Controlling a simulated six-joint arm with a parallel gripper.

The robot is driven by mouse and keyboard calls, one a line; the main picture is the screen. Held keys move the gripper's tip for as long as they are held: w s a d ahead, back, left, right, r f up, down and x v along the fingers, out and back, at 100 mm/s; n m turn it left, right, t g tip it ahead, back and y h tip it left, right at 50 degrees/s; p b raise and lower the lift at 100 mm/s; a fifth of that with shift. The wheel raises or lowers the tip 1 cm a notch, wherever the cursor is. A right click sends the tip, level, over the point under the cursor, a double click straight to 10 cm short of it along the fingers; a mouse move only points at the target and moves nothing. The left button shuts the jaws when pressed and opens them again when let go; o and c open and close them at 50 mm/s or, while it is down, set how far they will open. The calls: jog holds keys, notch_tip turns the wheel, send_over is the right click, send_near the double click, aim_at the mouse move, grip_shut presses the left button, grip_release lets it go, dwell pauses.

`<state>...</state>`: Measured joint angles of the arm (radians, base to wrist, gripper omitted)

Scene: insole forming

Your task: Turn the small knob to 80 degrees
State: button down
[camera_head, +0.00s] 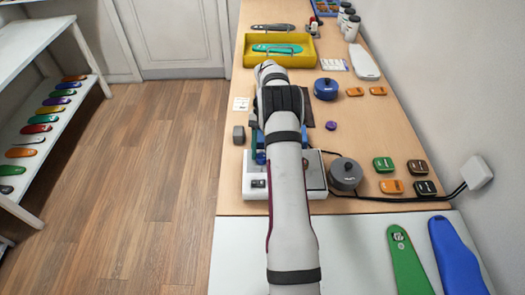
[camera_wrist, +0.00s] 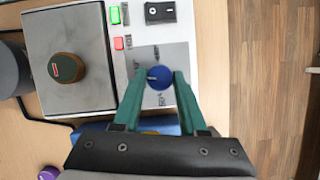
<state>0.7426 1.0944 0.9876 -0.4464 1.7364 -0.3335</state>
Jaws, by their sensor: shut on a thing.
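The small knob (camera_wrist: 163,84) is blue and round with a short white mark pointing to the picture's left. It sits on a grey dial plate with printed degree labels, too small to read surely. My gripper (camera_wrist: 159,74) has its two green fingers on either side of the knob, shut on it. The knob belongs to a white device (camera_wrist: 199,30) with a grey top plate (camera_wrist: 97,22).
A black switch (camera_wrist: 161,12), a green button (camera_wrist: 115,14) and a red button (camera_wrist: 119,43) lie near the fingers. A dark round piece with a red mark (camera_wrist: 67,68) sits on the top plate. A grey round pot (camera_head: 345,174) stands right of the device.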

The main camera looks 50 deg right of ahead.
jog(key=n+g+h, duration=0.1)
jog(key=n, duration=0.3)
jog(key=shift+a+n, duration=0.15)
jog(key=shift+n, duration=0.15)
jog(key=shift+w+n+g+h, duration=0.1)
jog(key=shift+n+g+h, duration=0.45)
jog(key=shift+n, duration=1.05)
jog(key=shift+h, duration=0.25)
jog(key=shift+c, duration=2.3)
grip_release()
jog(key=shift+t, duration=0.25)
jog(key=v, duration=0.7)
jog(key=shift+r, duration=0.25)
